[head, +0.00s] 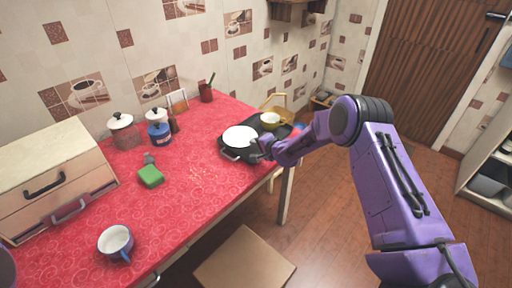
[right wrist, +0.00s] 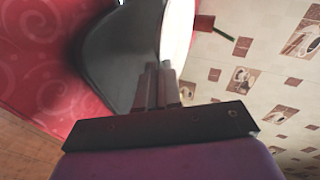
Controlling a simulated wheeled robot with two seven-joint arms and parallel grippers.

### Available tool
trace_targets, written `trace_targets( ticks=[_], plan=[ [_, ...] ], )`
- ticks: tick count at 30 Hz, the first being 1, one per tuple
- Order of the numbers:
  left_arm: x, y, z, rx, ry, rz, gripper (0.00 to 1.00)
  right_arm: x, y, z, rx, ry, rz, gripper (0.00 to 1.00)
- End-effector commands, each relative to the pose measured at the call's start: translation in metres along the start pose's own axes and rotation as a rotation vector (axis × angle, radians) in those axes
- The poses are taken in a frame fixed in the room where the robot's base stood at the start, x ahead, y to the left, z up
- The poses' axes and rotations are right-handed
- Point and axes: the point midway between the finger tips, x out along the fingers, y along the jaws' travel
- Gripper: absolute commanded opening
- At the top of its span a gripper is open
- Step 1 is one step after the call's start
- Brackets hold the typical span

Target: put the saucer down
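The saucer (head: 239,136) is white and round. It is at the black tray (head: 228,154) on the red counter and looks roughly level; whether it touches the tray I cannot tell. My right gripper (head: 259,150) is at the saucer's near right edge. In the right wrist view, the fingers (right wrist: 158,72) are close together at the rim of the saucer (right wrist: 177,30) and appear shut on it, with the dark tray (right wrist: 118,55) behind. The fingertips are partly hidden. My left gripper is not in view.
The middle of the red counter (head: 195,195) is clear. A stool (head: 245,262) stands below.

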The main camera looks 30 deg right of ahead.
Motion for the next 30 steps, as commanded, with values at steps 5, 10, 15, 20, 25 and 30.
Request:
trace_targets(
  ticks=[5, 10, 15, 20, 25, 30],
  plan=[
    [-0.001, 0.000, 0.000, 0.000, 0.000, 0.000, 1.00, 0.007, 0.017, 0.004, 0.000, -0.001, -0.001, 0.00],
    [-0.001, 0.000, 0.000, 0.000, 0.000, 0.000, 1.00, 0.007, 0.017, 0.004, 0.001, -0.001, -0.002, 0.00],
    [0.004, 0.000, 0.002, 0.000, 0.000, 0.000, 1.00, 0.009, 0.022, 0.005, 0.002, -0.001, -0.001, 0.00],
    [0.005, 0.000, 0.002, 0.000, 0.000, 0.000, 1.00, 0.010, 0.023, 0.006, 0.001, -0.001, 0.000, 0.24],
    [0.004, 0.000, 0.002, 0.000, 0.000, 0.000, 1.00, 0.009, 0.024, 0.005, 0.001, -0.001, 0.001, 0.30],
    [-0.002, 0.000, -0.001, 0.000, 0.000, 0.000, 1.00, 0.006, 0.016, 0.004, 0.000, -0.001, 0.000, 0.30]
  ],
)
